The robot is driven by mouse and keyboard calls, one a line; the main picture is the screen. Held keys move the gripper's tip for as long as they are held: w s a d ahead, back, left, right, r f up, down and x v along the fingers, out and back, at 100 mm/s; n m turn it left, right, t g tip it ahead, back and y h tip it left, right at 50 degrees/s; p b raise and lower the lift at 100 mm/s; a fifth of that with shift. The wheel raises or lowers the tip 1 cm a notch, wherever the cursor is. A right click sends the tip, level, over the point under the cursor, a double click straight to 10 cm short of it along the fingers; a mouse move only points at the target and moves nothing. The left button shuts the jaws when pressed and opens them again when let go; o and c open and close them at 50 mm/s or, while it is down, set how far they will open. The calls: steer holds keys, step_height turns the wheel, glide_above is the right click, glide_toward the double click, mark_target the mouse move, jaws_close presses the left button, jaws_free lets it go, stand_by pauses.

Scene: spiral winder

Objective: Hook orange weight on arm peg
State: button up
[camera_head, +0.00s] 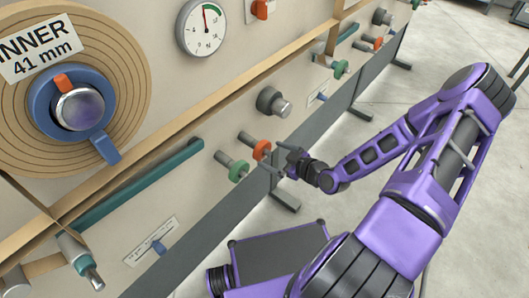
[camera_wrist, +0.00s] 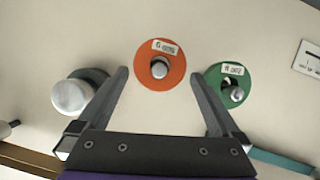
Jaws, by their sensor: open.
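The orange weight (camera_head: 261,150) is a disc with a small label, sitting on a short peg on the upright panel. It also shows in the wrist view (camera_wrist: 148,78), with the grey peg end at its middle. My gripper (camera_head: 274,158) is open and empty, just in front of the panel beside the orange weight. In the wrist view its fingers (camera_wrist: 159,73) stand apart on either side of the orange disc, which appears centred between them. I see no contact. A metal-tipped peg with a green collar (camera_head: 85,265) sticks out at lower left; I cannot tell whether it is the arm peg.
A green weight (camera_head: 238,171) hangs on a peg beside the orange one, near my right finger in the wrist view (camera_wrist: 220,76). A thick grey knob (camera_head: 273,101) projects on the other side. A large wheel (camera_head: 128,75), gauge (camera_head: 201,27) and wooden rail (camera_head: 240,86) are on the panel.

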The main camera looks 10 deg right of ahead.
steer(key=shift+x, duration=2.35)
steer(key=shift+r, duration=0.1)
jaws_close()
steer(key=shift+d, duration=0.1)
